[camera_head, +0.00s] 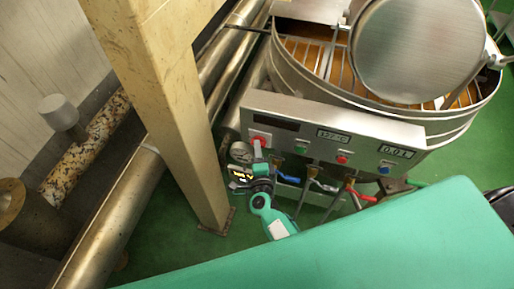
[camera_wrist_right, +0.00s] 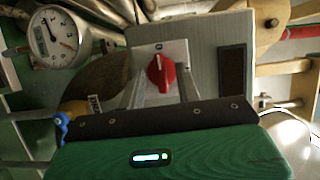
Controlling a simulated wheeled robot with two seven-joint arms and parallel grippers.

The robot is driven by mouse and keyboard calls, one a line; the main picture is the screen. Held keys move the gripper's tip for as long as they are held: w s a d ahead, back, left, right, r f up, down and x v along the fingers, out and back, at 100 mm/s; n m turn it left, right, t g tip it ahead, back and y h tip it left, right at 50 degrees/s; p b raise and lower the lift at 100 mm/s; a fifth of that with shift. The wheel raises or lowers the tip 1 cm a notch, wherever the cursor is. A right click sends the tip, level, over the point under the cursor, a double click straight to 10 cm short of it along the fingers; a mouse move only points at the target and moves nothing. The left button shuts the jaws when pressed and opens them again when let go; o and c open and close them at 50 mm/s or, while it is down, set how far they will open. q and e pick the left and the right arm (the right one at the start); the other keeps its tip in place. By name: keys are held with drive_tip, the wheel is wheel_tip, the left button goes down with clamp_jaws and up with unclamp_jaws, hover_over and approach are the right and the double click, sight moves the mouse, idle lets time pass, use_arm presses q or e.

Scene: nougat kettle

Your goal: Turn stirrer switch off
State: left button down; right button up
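A red rotary switch (camera_wrist_right: 160,73) on a white plate sits on the grey control panel (camera_wrist_right: 203,55). In the head view the control panel (camera_head: 320,118) has this red switch (camera_head: 260,137) at its left end; no label that I can read names it as the stirrer switch. My right gripper (camera_head: 258,152) is in front of it. In the right wrist view its two grey fingers (camera_wrist_right: 160,90) stand apart, one on each side of the switch's lower part. I cannot tell whether they touch it. My left gripper is not in view.
The panel also has a green button (camera_head: 302,148), another red button (camera_head: 343,159) and a blue button (camera_head: 384,170). A pressure gauge (camera_head: 241,152) and valve handles (camera_head: 322,186) are close below it. The kettle (camera_head: 440,118) stands behind; a beige post (camera_head: 165,95) is left.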

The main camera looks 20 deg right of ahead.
drive_tip(key=b+v, duration=0.3)
drive_tip(key=v, duration=0.9)
drive_tip(key=shift+s, duration=0.1)
drive_tip(key=s+f+n+g+y, duration=0.25)
drive_tip(key=s+f+n, duration=0.2)
drive_tip(key=f, duration=0.65)
drive_tip(key=s+a+f+n+g+y, duration=0.1)
drive_tip(key=s+f+n+g+y, duration=0.15)
drive_tip(key=f+n, duration=0.6)
drive_tip(key=s+f+n+g+y, duration=0.1)
drive_tip(key=s+f+n+g, duration=0.3)
drive_tip(key=f, duration=0.9)
drive_tip(key=s+d+f+n+g, duration=0.2)
drive_tip(key=s+d+f, duration=0.2)
drive_tip(key=s, duration=0.4)
drive_tip(key=s+d+f+n+g+h, duration=0.1)
drive_tip(key=s+d+f+g, duration=0.2)
drive_tip(key=s+d+f, duration=0.2)
drive_tip(key=s+d+f+n+g+h, duration=0.1)
drive_tip(key=s+d+f, duration=0.4)
drive_tip(key=s, duration=0.6)
wheel_tip(320, 180, down, 2)
drive_tip(key=shift+f+n+g, duration=0.2)
drive_tip(key=shift+n+g, duration=0.6)
